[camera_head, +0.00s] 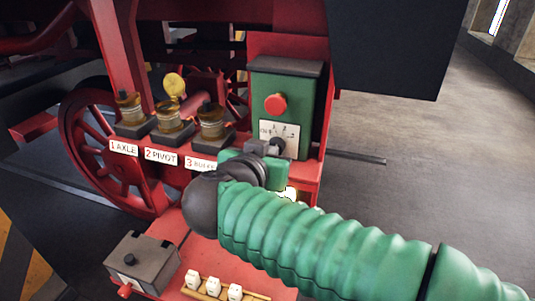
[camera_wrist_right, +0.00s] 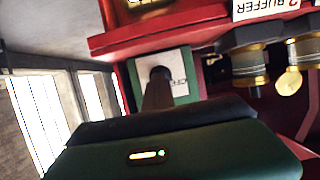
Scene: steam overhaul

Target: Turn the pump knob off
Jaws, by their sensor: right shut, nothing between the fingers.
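The green pump box (camera_head: 283,97) stands on the red frame, with a red round button (camera_head: 275,103) on its front. Below the button is a white dial plate (camera_head: 290,131) with scale marks; it also shows in the right wrist view (camera_wrist_right: 180,66). A dark knob (camera_head: 277,145) sits at the plate's lower part, partly hidden by my gripper. My right gripper (camera_head: 264,147) is shut and empty, its grey fingers at the knob. I cannot tell whether they touch it. In the wrist view the fingers (camera_wrist_right: 158,95) point at the plate. My left gripper is not in view.
Several brass cups stand left of the box, above labels such as "1 AXLE" (camera_head: 124,149) and "2 PIVOT" (camera_head: 161,157). A red spoked wheel (camera_head: 97,150) is behind them. A grey box (camera_head: 142,262) and small white blocks (camera_head: 213,286) lie below. The floor at right is clear.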

